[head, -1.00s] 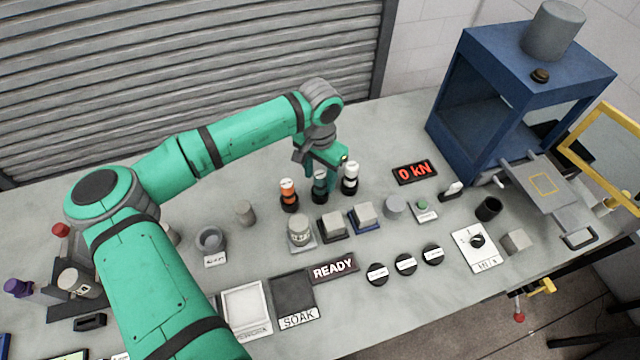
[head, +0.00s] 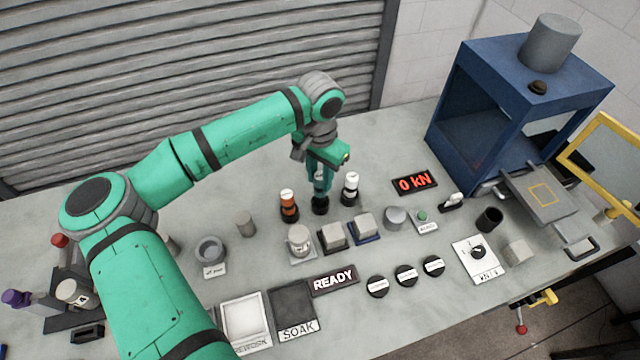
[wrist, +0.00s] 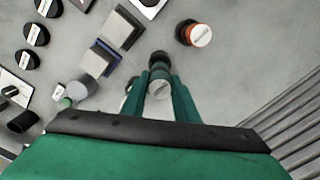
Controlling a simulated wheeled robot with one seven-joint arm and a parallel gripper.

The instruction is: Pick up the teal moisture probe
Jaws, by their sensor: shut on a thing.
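The teal moisture probe (head: 320,187) stands upright between the orange and white probes in the head view, largely covered by my fingers. My gripper (head: 321,178) reaches down over it from above and is shut on it. In the wrist view the probe (wrist: 158,90) sits between the two teal fingers of my gripper (wrist: 160,82), with its black holder (wrist: 159,59) just beyond. In the head view the holder (head: 320,206) is right below the probe. I cannot tell whether the probe is clear of its holder.
The orange probe (head: 288,198) stands close on the left, the white probe (head: 350,184) close on the right. Grey blocks (head: 333,232) and a grey jar (head: 299,238) are in front. The blue press frame (head: 480,130) stands at the right. The bench behind the probes is clear.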

